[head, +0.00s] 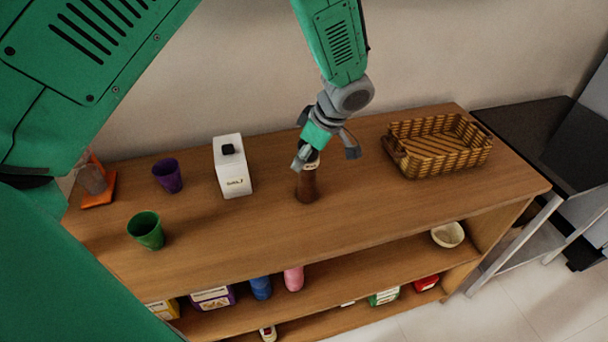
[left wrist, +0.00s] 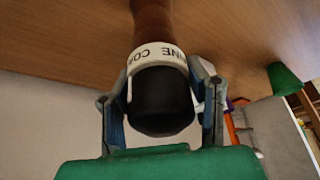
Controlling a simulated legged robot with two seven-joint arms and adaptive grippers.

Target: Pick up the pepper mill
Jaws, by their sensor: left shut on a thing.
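The pepper mill (head: 307,184) is a brown, bottle-shaped thing standing upright on the wooden shelf top, right of the white box. In the left wrist view the mill (left wrist: 160,100) shows a black cap, a white band with lettering and a brown body. My left gripper (head: 318,156) comes down on it from above. Its two fingers (left wrist: 161,95) lie on either side of the cap and band, shut on the mill. In the head view the gripper hides the top of the mill. My right gripper is not in view.
A white box (head: 232,168), a purple cup (head: 168,176) and a green cup (head: 146,230) stand to the left. A wicker basket (head: 440,148) stands to the right. The wooden top (head: 350,220) is clear in front of the mill. A lower shelf holds several items and a bowl (head: 447,235).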

